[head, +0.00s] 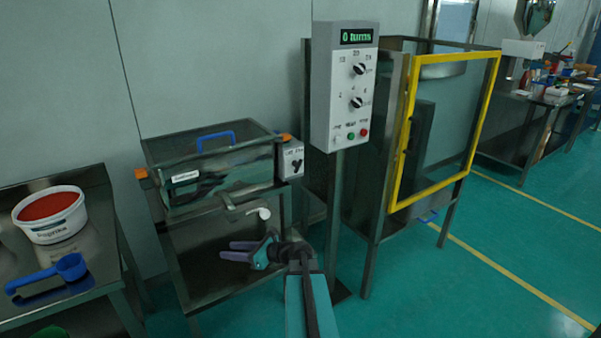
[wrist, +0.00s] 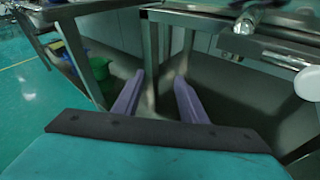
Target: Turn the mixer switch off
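The mixer is a metal box with a lid (head: 205,165) and a blue handle, on a stand left of centre in the head view. A small grey switch box (head: 291,160) with a dark knob is on its right side; the knob's setting is too small to read. My gripper (head: 228,251) is in front of the stand, below and to the left of the switch box, apart from it. Its purple fingers (wrist: 155,95) are spread with nothing between them. The switch box is not clearly seen in the wrist view.
A grey control panel (head: 345,90) on a post stands right of the mixer. A yellow-framed door (head: 398,140) of a cabinet is further right. A table at left holds a paprika tub (head: 50,222) and a blue scoop (head: 68,268).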

